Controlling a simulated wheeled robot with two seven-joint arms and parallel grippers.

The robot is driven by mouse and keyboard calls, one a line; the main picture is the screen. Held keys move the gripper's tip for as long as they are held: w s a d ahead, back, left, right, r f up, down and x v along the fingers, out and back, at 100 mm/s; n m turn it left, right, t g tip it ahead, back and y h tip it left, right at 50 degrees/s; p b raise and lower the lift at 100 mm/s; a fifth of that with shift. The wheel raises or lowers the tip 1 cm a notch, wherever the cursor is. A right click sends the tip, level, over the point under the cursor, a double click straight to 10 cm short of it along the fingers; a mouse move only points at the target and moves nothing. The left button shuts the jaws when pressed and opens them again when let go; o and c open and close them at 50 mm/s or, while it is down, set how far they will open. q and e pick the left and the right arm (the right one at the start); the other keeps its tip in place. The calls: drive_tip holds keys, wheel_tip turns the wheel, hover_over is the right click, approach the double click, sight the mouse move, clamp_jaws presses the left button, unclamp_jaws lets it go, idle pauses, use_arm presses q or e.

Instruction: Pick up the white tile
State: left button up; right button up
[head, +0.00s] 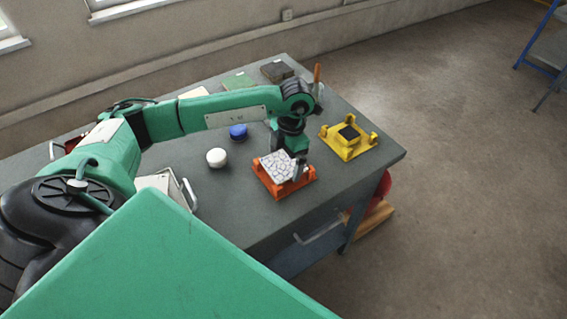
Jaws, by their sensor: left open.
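The white tile (276,164) with a dark crack-like pattern sits in an orange holder (272,188) on the grey table, near its front edge. My left gripper (298,168) reaches down from above at the tile's right side. It is open, and its fingers are close to the tile's right edge. I cannot tell whether they touch the tile. The gripper and wrist hide part of the tile's far right side and of the holder. My right gripper is not in view.
A yellow holder (349,151) with a dark square piece stands to the right. A white round object (217,158) and a blue round object (238,132) stand to the left. A metal box (167,185) is further left. The grey table (236,204) is bare in front of the white round object.

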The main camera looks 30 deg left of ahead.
use_arm(q)
drive_tip(key=c, duration=0.8)
drive_tip(key=shift+c, duration=0.2)
